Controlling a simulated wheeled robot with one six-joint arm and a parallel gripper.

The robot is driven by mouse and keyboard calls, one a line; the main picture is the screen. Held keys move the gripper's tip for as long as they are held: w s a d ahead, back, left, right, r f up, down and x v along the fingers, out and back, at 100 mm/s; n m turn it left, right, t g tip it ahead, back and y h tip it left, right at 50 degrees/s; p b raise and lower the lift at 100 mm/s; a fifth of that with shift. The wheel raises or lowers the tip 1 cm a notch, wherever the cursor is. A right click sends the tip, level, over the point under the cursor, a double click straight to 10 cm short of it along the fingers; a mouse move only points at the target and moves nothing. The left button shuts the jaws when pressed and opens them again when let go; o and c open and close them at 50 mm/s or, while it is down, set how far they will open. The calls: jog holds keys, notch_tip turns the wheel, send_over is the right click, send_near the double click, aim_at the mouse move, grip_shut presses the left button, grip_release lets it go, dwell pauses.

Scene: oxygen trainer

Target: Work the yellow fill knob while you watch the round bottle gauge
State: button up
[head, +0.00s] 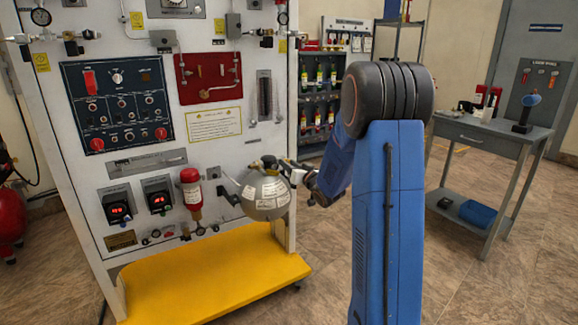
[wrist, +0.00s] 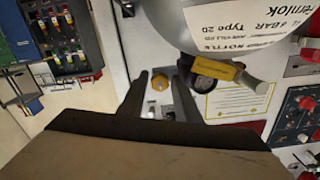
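The fingers stand apart. The grey round bottle (wrist: 235,25) fills the top right of the wrist view, and in the head view the bottle (head: 265,196) hangs at the panel's lower right. A dark round part that looks like the gauge (wrist: 210,70) sits below it, partly covered by a yellow piece; its reading is not legible. The head view does not show the knob clearly.
The trainer panel (head: 130,55) carries switches, two red-lit displays and a red cylinder (head: 191,192) left of the bottle. A yellow ledge (head: 200,285) juts out below. A grey table (head: 490,133) stands at right. Open floor lies between. My blue arm blocks part of the head view.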

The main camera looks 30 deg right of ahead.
grip_shut()
jog(key=shift+n, duration=0.4)
jog(key=n, duration=0.4)
jog(key=shift+n, duration=2.9)
grip_release()
